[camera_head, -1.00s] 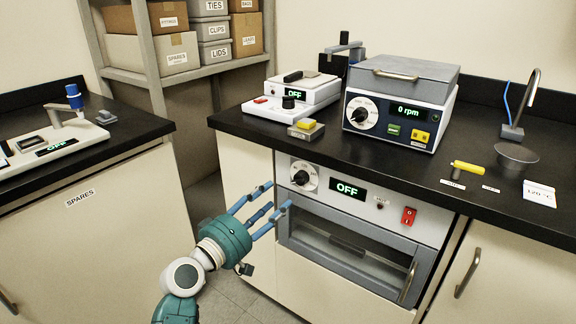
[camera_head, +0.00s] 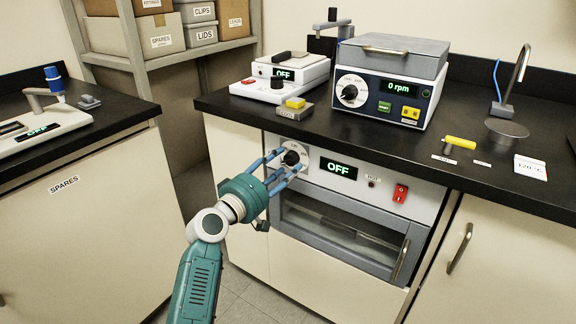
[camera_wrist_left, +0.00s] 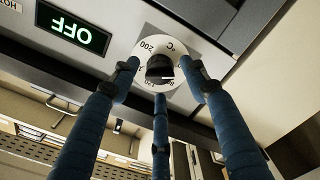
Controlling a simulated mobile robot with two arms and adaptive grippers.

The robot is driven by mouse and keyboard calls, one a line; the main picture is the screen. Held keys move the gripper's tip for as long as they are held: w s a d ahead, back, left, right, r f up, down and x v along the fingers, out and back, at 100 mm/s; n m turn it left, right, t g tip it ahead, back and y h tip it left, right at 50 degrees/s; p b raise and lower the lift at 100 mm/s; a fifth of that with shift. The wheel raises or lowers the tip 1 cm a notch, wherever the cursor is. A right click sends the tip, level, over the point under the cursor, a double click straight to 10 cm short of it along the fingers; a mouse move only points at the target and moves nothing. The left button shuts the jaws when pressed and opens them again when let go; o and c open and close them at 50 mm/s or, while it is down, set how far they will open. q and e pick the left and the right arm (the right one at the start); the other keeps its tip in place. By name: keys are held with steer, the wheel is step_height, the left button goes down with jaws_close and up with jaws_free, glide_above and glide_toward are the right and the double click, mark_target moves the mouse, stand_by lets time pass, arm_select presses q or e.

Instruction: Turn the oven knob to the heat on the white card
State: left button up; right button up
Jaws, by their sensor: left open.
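The oven knob (camera_head: 291,158) is a black knob on a white dial on the oven's front panel, left of a display reading OFF (camera_head: 338,168). My left gripper (camera_head: 284,164) is open with its blue fingers spread around the knob. In the left wrist view the knob (camera_wrist_left: 160,68) sits between the three fingertips, with the dial (camera_wrist_left: 141,50) behind it; I cannot tell whether they touch. The white card (camera_head: 530,168) stands on the counter at the right, its print reading about 120 °C. My right gripper is not in view.
The oven door (camera_head: 340,232) with its handle is below the panel. A red switch (camera_head: 400,193) is right of the display.

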arm_select(q)
steer(key=shift+w+d, duration=0.2)
steer(key=shift+w, duration=0.1)
stand_by(0.7)
jaws_close()
steer(key=m, duration=0.5)
steer(key=shift+a+m, duration=0.1)
steer(key=shift+m, duration=0.2)
steer(key=m, duration=0.5)
steer(key=shift+m, duration=0.4)
steer(key=m, duration=0.4)
steer(key=shift+r, duration=0.1)
steer(key=m, duration=0.3)
steer(key=shift+m, duration=0.4)
steer(key=m, duration=0.4)
steer(key=shift+m, duration=0.3)
steer(key=shift+o, duration=0.3)
jaws_free()
